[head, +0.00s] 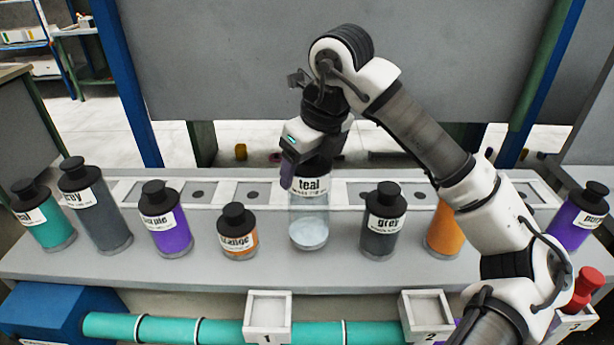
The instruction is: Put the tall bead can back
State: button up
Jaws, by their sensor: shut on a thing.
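My gripper (312,168) comes down from above in the middle of the head view. It is shut on a tall clear can (308,218) with a dark top and a white label reading "teal". The can is upright, with pale contents low in its see-through body. Its base is close to the grey shelf (330,270); I cannot tell whether it touches. An orange can (237,237) stands to its left and a grey can (381,236) to its right, both apart from it. The gripper hides most of the can's top.
A pale rack (218,195) with dark holes runs behind the cans. Purple (172,230), dark grey (107,220) and teal (50,228) cans stand left. My arm partly hides another orange can (443,236). Numbered trays (267,320) and a teal pipe (225,330) lie in front.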

jog(key=shift+f, duration=1.6)
jog(key=shift+f, duration=0.2)
jog(key=o, duration=1.7)
jog(key=shift+o, duration=0.2)
jog(key=shift+r, duration=0.1)
jog(key=shift+r, duration=0.15)
jog(key=b+v, duration=0.2)
jog(key=v, duration=1)
